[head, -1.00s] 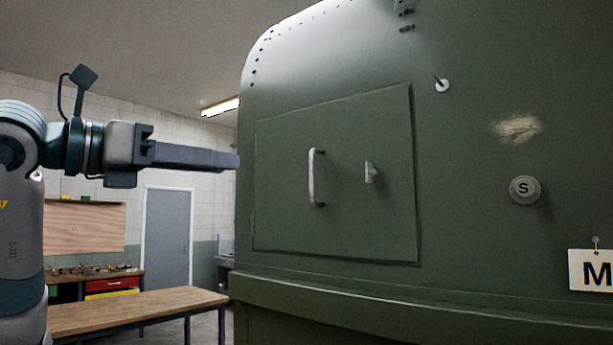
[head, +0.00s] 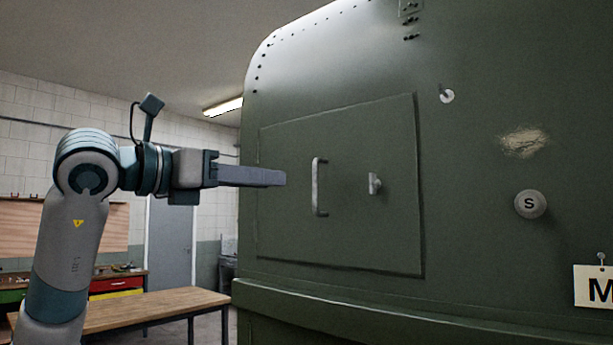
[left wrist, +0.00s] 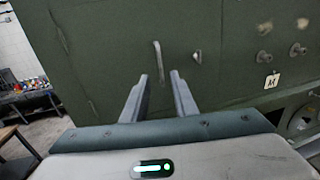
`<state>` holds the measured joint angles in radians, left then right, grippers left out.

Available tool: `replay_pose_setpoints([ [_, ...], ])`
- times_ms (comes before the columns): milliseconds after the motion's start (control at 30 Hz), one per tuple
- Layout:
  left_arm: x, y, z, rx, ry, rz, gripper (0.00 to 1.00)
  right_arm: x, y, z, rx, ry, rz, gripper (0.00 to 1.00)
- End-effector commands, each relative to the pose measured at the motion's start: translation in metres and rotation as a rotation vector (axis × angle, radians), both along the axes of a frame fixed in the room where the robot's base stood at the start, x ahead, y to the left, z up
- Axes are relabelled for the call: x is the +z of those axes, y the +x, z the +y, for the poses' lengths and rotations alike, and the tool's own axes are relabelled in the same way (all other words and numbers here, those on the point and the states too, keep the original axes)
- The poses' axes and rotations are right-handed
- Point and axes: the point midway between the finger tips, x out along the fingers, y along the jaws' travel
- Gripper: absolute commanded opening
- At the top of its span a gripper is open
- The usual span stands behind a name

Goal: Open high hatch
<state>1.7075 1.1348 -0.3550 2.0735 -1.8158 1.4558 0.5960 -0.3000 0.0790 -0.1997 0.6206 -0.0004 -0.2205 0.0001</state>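The hatch (head: 345,235) is a closed dark green rectangular panel in the green fuselage wall. It carries a pale vertical bar handle (head: 317,188) and, to the right, a small latch (head: 375,184). My left gripper (head: 282,178) is in front of the hatch's left part, to the left of the bar handle. In the left wrist view, the two fingers (left wrist: 160,82) are apart with nothing between them. The bar handle (left wrist: 158,62) shows just beyond the fingertips, apart from them, and the latch (left wrist: 197,57) is to its right. My right gripper is not in view.
On the wall right of the hatch are a round knob marked S (head: 530,204), a small hook (head: 446,96) and a hanging M tag (head: 597,287). A ledge (head: 330,303) runs below the hatch. A wooden bench (head: 150,311) stands at the lower left.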

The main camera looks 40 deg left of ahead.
Motion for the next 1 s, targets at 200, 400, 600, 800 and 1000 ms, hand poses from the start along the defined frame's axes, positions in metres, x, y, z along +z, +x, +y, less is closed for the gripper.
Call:
replay_pose_setpoints([
  [200, 0.002, 0.04, -0.012, -0.001, 0.001, 0.004, 0.26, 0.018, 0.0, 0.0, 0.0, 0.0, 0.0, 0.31],
  [400, 0.002, 0.071, -0.02, -0.002, 0.001, 0.003, 0.26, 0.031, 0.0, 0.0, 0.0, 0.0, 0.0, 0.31],
  [600, 0.001, 0.089, -0.025, -0.001, -0.001, 0.001, 0.26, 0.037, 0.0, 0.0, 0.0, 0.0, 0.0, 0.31],
  [800, 0.0, 0.094, -0.027, -0.001, 0.0, -0.001, 0.26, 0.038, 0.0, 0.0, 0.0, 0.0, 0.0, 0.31],
  [1000, 0.0, 0.094, -0.027, -0.001, 0.0, 0.0, 0.26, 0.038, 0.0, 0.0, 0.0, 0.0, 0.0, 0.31],
])
